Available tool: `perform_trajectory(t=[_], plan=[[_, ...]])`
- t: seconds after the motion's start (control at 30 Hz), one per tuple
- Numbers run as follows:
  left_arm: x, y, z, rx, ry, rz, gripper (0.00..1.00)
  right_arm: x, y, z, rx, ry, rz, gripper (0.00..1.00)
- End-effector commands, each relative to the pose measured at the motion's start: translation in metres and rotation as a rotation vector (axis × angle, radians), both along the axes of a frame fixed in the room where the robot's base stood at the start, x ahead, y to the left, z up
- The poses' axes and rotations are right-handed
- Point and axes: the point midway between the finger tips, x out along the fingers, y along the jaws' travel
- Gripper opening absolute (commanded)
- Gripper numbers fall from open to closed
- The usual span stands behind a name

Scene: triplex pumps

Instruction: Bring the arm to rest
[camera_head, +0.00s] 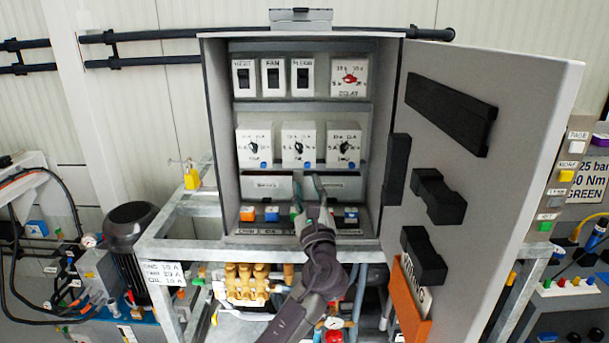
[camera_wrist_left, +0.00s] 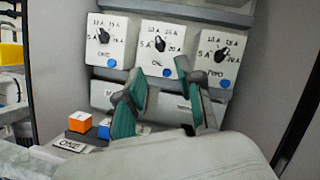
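My left gripper (camera_head: 308,186) reaches up from below into the open control cabinet (camera_head: 220,130). Its fingers stand apart, with nothing seen between them, in front of the grey strip below the dial boxes. The left wrist view also shows the open left gripper (camera_wrist_left: 163,92), with teal finger pads, below the middle dial box (camera_wrist_left: 160,48). I cannot tell whether a fingertip touches the strip. My right gripper is in neither view.
The cabinet door (camera_head: 485,150) hangs open at the right. An orange block (camera_head: 247,214) and blue blocks sit on the lower ledge. A grey frame (camera_head: 165,245), a brass pump (camera_head: 245,282) and hoses lie below. A dark motor (camera_head: 130,235) stands at the left.

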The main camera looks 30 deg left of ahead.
Motion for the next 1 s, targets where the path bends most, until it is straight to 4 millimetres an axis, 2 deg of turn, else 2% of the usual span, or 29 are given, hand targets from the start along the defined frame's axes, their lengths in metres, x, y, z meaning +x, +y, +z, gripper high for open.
perform_trajectory(t=[0.6, 0.7, 0.77, 0.87, 0.97, 1.0], plan=[[-0.005, -0.004, -0.002, -0.001, -0.001, 0.0, 0.36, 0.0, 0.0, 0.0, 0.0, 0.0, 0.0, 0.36], [-0.008, -0.004, -0.01, -0.037, -0.002, -0.01, 0.36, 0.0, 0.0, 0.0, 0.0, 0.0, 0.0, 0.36], [-0.014, -0.003, -0.026, -0.116, -0.008, -0.029, 0.36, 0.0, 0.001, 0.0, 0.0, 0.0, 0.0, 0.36], [-0.034, -0.002, -0.073, -0.364, -0.031, -0.074, 0.36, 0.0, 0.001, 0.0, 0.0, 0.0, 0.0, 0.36], [-0.068, -0.006, -0.137, -0.723, -0.062, -0.094, 0.36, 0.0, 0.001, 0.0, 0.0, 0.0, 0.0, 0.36], [-0.085, -0.01, -0.163, -0.878, -0.076, -0.085, 0.36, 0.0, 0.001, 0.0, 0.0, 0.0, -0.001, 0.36]])
